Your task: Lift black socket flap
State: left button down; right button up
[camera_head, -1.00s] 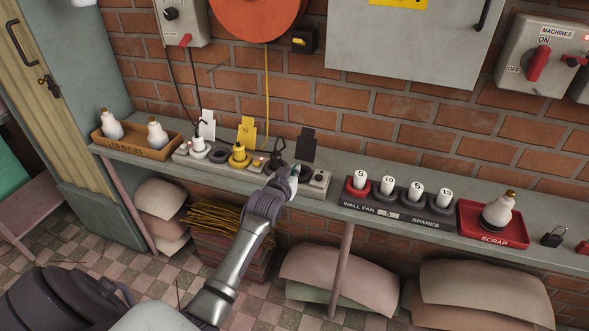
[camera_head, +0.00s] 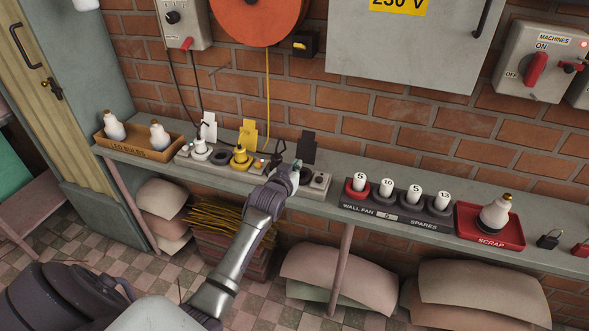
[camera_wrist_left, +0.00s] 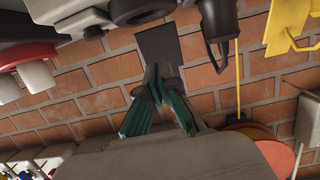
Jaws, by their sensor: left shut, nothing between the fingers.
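The black flap (camera_head: 308,148) stands upright at the back of the socket strip (camera_head: 322,181), right of a yellow flap (camera_head: 247,133) and a white flap (camera_head: 209,127). My left gripper (camera_head: 297,167) is shut and empty just in front of the black flap, over the strip. In the left wrist view the shut fingertips (camera_wrist_left: 154,70) overlap the edge of the black flap (camera_wrist_left: 160,43); I cannot tell whether they touch it. A black plug (camera_wrist_left: 217,22) is beside them there. The black socket is mostly hidden by my gripper in the head view. My right gripper is not in view.
A yellow plug (camera_head: 240,156) and a white plug (camera_head: 200,149) sit in the strip to the left. The LED bulbs box (camera_head: 147,151) is at the far left. The wall fan spares rack (camera_head: 400,218) and red scrap tray (camera_head: 520,236) are to the right. A brick wall is behind.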

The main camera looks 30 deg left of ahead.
aim_at(308, 139)
pick_arm(q)
jog(key=shift+w+a+r, duration=0.15)
jog(key=shift+w+r, duration=0.3)
jog(key=shift+w, duration=0.2)
jog(key=shift+w+a+r, duration=0.15)
jog(key=shift+w+r, duration=0.3)
jog(key=shift+w, duration=0.25)
jog(key=shift+r, duration=0.1)
jog(key=shift+w+a+r, duration=0.2)
jog(key=shift+w, duration=0.55)
jog(key=shift+w+a+r, duration=0.2)
jog(key=shift+w, duration=0.55)
jog(key=shift+r+b+x, duration=0.25)
jog(key=shift+b+x, duration=0.7)
jog(key=shift+x, duration=0.2)
